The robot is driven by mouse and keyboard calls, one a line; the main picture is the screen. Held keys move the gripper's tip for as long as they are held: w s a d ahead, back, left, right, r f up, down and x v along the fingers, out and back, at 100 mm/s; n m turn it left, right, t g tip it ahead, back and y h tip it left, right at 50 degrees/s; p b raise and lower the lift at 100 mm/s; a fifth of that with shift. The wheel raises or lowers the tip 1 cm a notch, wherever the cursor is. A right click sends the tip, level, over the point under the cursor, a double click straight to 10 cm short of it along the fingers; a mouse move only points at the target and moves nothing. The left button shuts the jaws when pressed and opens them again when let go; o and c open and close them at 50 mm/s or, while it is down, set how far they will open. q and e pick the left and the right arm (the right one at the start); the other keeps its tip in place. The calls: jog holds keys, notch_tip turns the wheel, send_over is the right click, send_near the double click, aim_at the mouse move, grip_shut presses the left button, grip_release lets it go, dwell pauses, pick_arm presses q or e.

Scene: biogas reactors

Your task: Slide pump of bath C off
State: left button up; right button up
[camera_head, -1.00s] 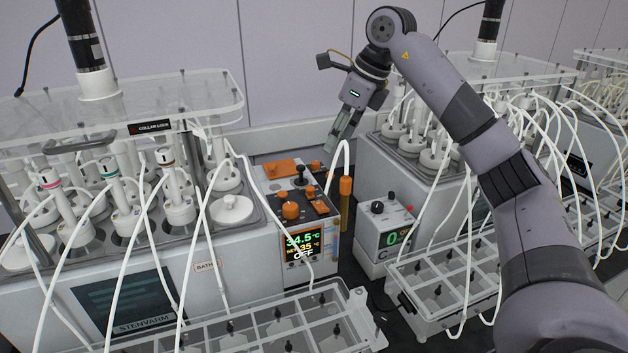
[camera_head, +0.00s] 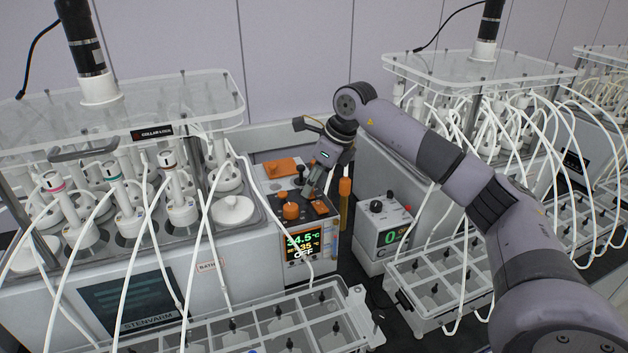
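The bath's control unit has orange controls on top and a dark front display (camera_head: 302,245) reading 34.5 °C, 35 and OFF. An orange knob (camera_head: 291,211) stands at its top front left, and a small orange slide part (camera_head: 320,208) lies to its right. My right gripper (camera_head: 308,191) points down over the top of the unit, just behind the slide part. Its fingers look close together, but whether they are shut or touching anything is unclear. The "BATH" label (camera_head: 208,267) on the tank front is partly covered by a tube, so its letter is unclear. My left gripper is out of view.
An orange-capped post (camera_head: 345,190) stands right of the unit. A grey box with a green 0 display (camera_head: 390,237) stands further right. Clear compartment trays (camera_head: 345,300) line the front.

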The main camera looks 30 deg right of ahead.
jog(key=shift+c, duration=0.4)
grip_shut()
dwell(0.4)
